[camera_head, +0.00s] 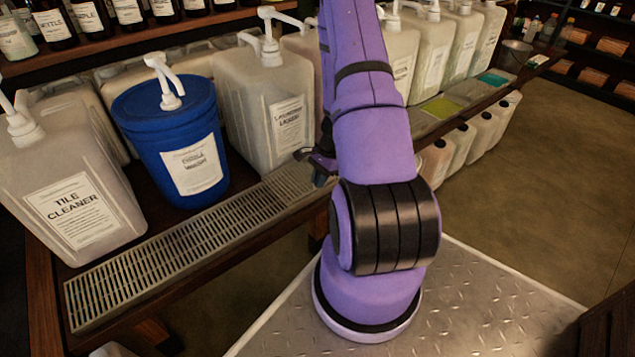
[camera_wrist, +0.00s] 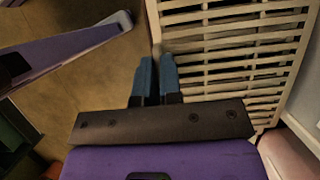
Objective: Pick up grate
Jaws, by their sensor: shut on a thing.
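The grate (camera_head: 185,245) is a long, pale slatted panel along the front of the wooden shelf, below the jugs. In the wrist view the grate (camera_wrist: 232,48) fills the upper right, its slats and side rail close up. My gripper (camera_wrist: 156,68) has its two blue fingers close together on the grate's near side rail. In the head view my gripper (camera_head: 320,176) is at the grate's right end, partly hidden by my purple arm. The exact contact is small and dim.
A tile cleaner jug (camera_head: 75,195), a blue pump bucket (camera_head: 172,135) and a laundry jug (camera_head: 265,110) stand behind the grate. More jugs (camera_head: 460,45) stand farther right. Open floor (camera_head: 530,170) lies right of the shelf.

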